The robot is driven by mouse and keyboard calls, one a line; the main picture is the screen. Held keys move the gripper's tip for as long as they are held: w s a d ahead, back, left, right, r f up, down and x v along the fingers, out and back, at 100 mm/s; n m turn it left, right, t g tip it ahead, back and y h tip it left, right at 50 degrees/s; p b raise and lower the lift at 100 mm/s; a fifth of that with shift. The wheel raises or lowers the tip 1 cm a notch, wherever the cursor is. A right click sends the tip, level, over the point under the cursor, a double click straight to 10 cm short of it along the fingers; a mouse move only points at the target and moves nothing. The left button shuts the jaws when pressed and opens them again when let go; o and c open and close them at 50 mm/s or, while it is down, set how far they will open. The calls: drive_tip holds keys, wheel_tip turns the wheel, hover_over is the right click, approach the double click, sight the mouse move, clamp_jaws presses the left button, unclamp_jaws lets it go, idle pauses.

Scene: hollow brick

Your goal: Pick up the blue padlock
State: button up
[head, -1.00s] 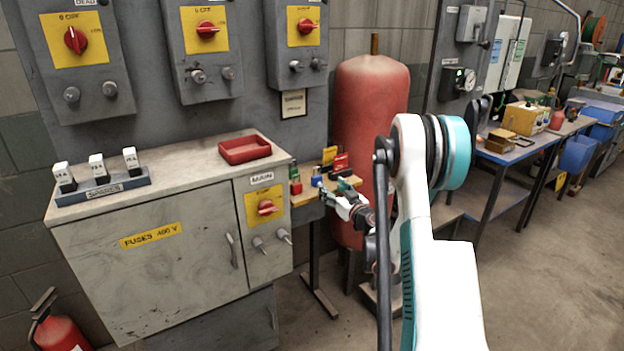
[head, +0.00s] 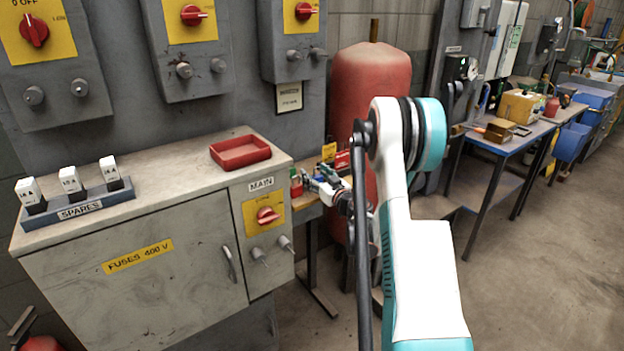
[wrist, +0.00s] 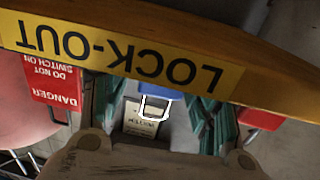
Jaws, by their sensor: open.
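The blue padlock (wrist: 160,95) shows in the wrist view, its body partly hidden behind the edge of the yellow board and its pale shackle loop toward the camera. My gripper (wrist: 155,112) is open, with its dark green fingers on either side of the padlock. I cannot tell whether they touch it. In the head view my gripper (head: 322,186) is at the small wooden shelf right of the fuse cabinet, and I cannot make out the blue padlock clearly there.
The yellow lock-out board (wrist: 120,55) crosses the wrist view close to the camera. A red danger tag (wrist: 52,82) is at its left. A green and red object (head: 296,183) stands beside my gripper. The red tray (head: 240,152) lies on the fuse cabinet (head: 150,270); a red tank (head: 365,75) stands behind.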

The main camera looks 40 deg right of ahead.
sight(316, 175)
drive_tip(key=shift+s, duration=0.1)
drive_tip(key=c, duration=1.2)
drive_tip(key=shift+r, duration=0.1)
wheel_tip(316, 175, up, 20)
drive_tip(key=p, duration=0.7)
